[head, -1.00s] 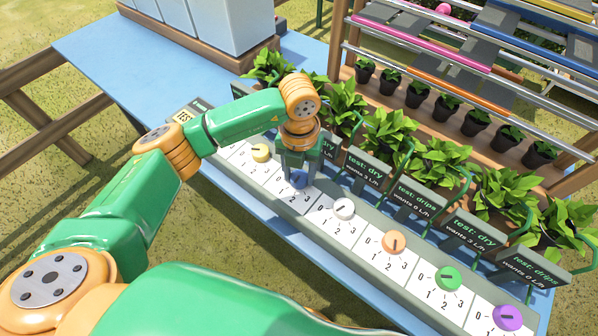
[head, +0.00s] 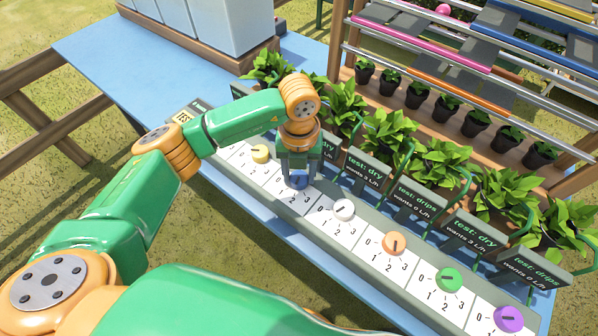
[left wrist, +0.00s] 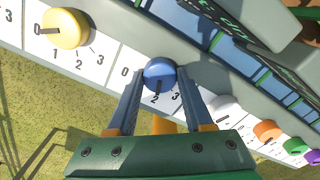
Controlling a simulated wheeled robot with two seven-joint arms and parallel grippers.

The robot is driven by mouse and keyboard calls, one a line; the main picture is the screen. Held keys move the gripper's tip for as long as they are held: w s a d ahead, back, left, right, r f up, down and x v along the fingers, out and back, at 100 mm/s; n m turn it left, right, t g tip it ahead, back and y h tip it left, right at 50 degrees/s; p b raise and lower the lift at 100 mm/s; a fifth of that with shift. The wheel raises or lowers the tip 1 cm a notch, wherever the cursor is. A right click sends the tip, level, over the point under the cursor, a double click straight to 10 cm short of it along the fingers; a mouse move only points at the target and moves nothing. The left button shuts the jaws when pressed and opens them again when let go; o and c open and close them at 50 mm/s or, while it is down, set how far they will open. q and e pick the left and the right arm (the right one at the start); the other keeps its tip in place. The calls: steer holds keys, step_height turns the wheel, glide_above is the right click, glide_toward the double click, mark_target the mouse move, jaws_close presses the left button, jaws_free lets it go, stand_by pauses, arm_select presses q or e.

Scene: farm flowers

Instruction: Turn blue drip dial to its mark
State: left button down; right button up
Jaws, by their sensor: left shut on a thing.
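The blue dial (head: 299,182) sits on a white panel numbered 0 to 3, between the yellow and white dials. My left gripper (head: 300,172) points down over it and is shut on it. In the left wrist view the blue dial (left wrist: 160,72) shows between the two finger tips (left wrist: 160,80), one on each side. Its dark pointer line faces down in that view, toward the number 2. The 0 shows to its left; a 3 is partly beside the right finger. My right gripper is not in view.
The yellow dial (head: 260,153) and white dial (head: 344,209) are close on either side. Orange (head: 394,243), green (head: 449,279) and purple (head: 508,318) dials follow along the strip. Small signs (head: 415,200) and potted plants stand right behind it.

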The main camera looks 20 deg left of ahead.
mark_target(299, 177)
arm_select(q)
steer(key=shift+c, duration=1.4)
jaws_free()
step_height(299, 177, up, 6)
steer(key=shift+w+r+b, duration=0.1)
steer(key=shift+b, duration=0.45)
steer(key=shift+r, duration=0.45)
